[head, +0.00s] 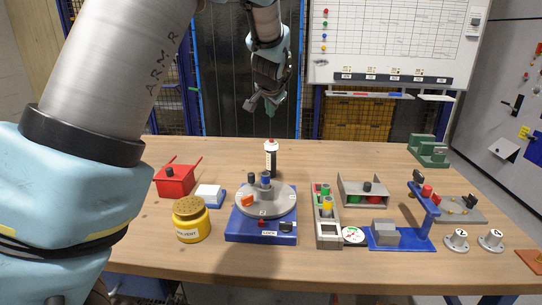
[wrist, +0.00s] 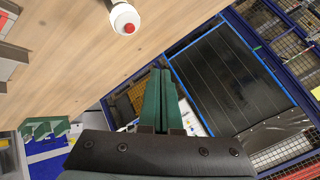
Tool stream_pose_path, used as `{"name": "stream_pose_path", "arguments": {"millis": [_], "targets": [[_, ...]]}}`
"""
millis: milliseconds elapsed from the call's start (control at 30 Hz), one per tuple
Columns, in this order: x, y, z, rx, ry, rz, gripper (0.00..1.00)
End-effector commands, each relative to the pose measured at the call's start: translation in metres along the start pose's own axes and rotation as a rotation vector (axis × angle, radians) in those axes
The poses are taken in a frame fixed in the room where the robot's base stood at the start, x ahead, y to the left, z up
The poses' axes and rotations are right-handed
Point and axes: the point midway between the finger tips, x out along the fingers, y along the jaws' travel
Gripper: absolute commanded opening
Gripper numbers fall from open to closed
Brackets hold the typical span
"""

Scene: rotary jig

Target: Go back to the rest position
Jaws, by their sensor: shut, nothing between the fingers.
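My gripper (head: 264,101) is raised above the back of the table in the head view, clear of everything on it. In the wrist view its two green fingers (wrist: 158,98) lie together, shut and empty. The rotary jig (head: 265,201), a grey disc on a blue base, stands at the middle of the table, below and in front of my gripper.
A red bin (head: 176,181), a yellow jar (head: 191,221) and a white-topped blue block stand left of the jig. Grey trays (head: 364,192), a blue stand (head: 400,236) and dial knobs (head: 456,240) fill the right. The table's back left is clear.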

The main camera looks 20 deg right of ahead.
Motion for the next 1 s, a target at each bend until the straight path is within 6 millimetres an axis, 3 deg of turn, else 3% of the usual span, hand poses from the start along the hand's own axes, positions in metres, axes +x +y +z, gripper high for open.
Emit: {"name": "stream_pose_path", "arguments": {"millis": [333,467,567,700,867,1000], "targets": [[0.001,0.0,0.003,-0.003,-0.003,0.001,0.0],[0.003,-0.013,0.031,-0.059,-0.046,0.009,0.0],[0.001,-0.03,0.081,-0.161,-0.12,0.029,0.0],[-0.015,-0.046,0.169,-0.352,-0.248,0.064,0.0],[-0.047,-0.045,0.258,-0.558,-0.38,0.098,0.0],[-0.084,-0.032,0.325,-0.726,-0.486,0.117,0.0]]}}
